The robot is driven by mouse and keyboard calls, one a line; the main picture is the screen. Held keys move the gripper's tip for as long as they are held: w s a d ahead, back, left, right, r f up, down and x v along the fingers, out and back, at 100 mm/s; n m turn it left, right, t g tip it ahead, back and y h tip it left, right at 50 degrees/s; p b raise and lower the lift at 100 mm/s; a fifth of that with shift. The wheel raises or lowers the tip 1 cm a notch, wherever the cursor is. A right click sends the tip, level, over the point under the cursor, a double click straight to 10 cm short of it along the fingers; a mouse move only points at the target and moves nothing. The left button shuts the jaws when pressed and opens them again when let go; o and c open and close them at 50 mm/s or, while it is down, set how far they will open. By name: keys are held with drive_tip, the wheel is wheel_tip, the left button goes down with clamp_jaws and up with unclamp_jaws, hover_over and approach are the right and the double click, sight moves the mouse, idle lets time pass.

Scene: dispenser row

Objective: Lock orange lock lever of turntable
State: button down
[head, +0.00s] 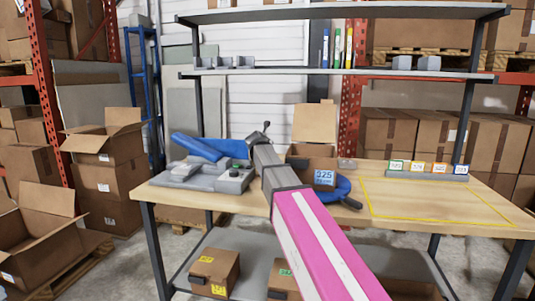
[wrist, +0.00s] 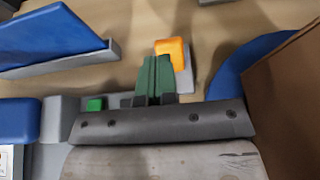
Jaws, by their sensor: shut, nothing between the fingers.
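In the wrist view the orange lock lever (wrist: 171,50) is a short rounded block on a small grey base, beside the blue turntable (wrist: 238,62). My gripper (wrist: 153,62) has its green fingers shut and empty. Its tips overlap the left side of the lever in the picture; I cannot tell whether they touch it. In the head view the blue turntable (head: 343,189) sits on the workbench right of my arm, partly hidden, with a brown box (head: 313,177) on it. The lever and my fingers cannot be made out there.
A grey device (head: 225,180) with a green button and blue parts stands left of my arm. An open carton (head: 314,123) stands behind the turntable. The yellow-outlined area (head: 430,205) of the workbench is clear. A rack of labelled cards (head: 425,172) stands behind it.

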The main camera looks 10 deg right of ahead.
drive_tip(key=s+a+r, duration=0.1)
drive_tip(key=s+r, duration=0.2)
drive_tip(key=r, duration=0.4)
drive_tip(key=shift+a+r, duration=0.2)
drive_tip(key=shift+r, duration=0.05)
drive_tip(key=shift+s, duration=0.1)
